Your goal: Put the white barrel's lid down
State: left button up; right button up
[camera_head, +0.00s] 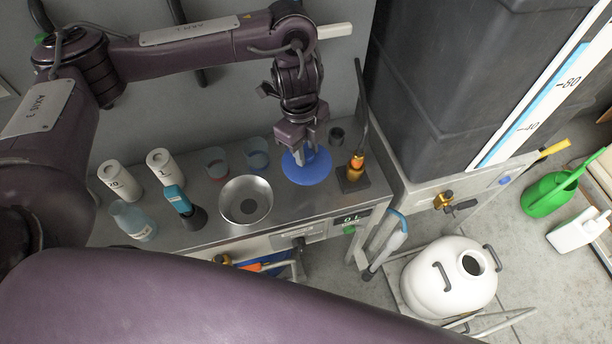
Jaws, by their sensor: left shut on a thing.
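A blue round lid (307,172) is at the metal counter, right of the steel bowl. My left gripper (299,150) reaches down from above and is shut on the lid; its fingers cover the lid's upper middle. I cannot tell whether the lid touches the counter or is slightly above it. The white barrel (436,287) stands on the floor at the lower right, with its round dark mouth uncovered and grey handles on its sides. My right gripper is not in view.
The counter (318,203) holds a steel bowl (245,201), two white containers (119,181), cups, bottles and an orange-topped fitting (356,168) close right of the lid. A large dark tank (455,80) stands right. A green watering can (549,194) is on the floor.

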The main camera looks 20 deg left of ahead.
pick_arm(q)
jog(key=shift+f+b, duration=1.3)
jog(key=shift+f, duration=4.4)
jog(key=shift+f, duration=0.1)
jog(key=o, duration=1)
jog(key=shift+c, duration=0.2)
jog(key=r+p, duration=0.1)
jog(key=r, duration=0.3)
jog(key=a+r, duration=0.1)
jog(key=r, duration=0.3)
jog(key=r+p, duration=0.1)
jog(key=r, duration=0.3)
jog(key=shift+w+a+r+p, duration=0.1)
jog(key=shift+w+a+p, duration=0.05)
jog(key=shift+w+p, duration=0.15)
